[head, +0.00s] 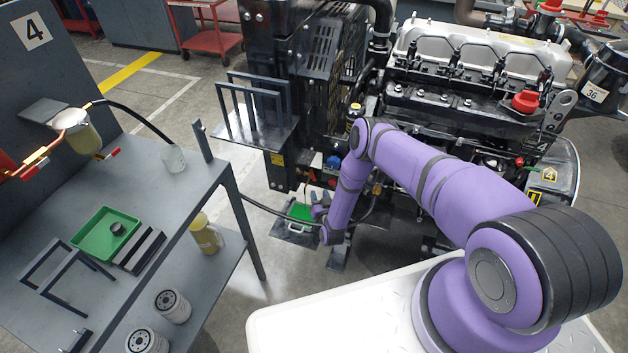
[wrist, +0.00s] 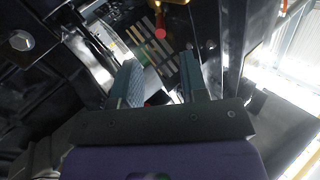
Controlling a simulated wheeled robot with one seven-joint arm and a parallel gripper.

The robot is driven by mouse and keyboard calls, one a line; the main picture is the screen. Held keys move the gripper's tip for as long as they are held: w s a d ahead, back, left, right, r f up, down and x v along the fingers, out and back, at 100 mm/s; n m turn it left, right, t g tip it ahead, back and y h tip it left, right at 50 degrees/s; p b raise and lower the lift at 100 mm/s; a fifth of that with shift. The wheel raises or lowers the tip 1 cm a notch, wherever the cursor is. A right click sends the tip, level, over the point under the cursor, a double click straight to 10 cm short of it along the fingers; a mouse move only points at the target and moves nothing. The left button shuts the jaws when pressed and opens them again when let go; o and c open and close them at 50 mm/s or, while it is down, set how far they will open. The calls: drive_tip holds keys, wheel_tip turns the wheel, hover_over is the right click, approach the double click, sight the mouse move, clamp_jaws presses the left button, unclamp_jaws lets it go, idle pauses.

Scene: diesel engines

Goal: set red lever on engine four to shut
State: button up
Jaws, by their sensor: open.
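Engine four (head: 450,100) is black with a white top and stands at the right and middle of the head view. It bears yellow "4" labels at its right side. My gripper (head: 320,203) hangs low in front of the engine, small in the head view. In the wrist view my gripper (wrist: 159,64) is open, with nothing between its two blue-grey fingers. A small red knob (wrist: 160,33) shows beyond the fingertips, apart from them. It may be the red lever's end, but I cannot tell. Its position, open or shut, is unclear too.
A grey workbench (head: 165,195) with a green tray (head: 84,235) stands at the left. A dark bracket shelf (head: 250,130) juts from the engine's left side. A green container (head: 300,214) sits on the floor near my gripper. Floor between bench and engine is mostly free.

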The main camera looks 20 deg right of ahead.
sight(313, 175)
drive_tip(key=w, duration=0.7)
drive_tip(key=shift+w+d, duration=0.15)
drive_tip(key=shift+w, duration=0.25)
clamp_jaws()
